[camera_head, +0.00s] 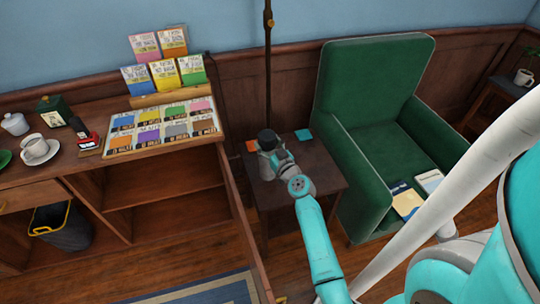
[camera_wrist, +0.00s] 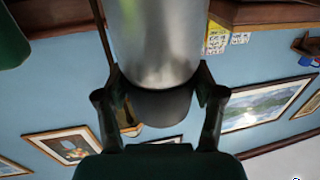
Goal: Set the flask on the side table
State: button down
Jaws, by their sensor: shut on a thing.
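The flask (camera_wrist: 158,40) is a silvery metal cylinder with a dark end, seen large at the top middle of the wrist view. My gripper (camera_wrist: 158,84) is shut on it near the dark end, one finger on each side. In the head view my gripper (camera_head: 270,143) is over the left part of the dark wooden side table (camera_head: 318,168). The flask is mostly hidden or hard to make out there, and I cannot tell whether its base touches the table top.
A green armchair (camera_head: 365,80) stands close on the right, a wooden bookcase (camera_head: 165,180) with cards on the left. A dark pole (camera_head: 268,70) rises behind. The table's right front is bare.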

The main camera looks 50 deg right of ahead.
jog(key=shift+f, duration=2.95)
jog(key=shift+c, duration=0.7)
grip_release()
jog(key=v, duration=1.2)
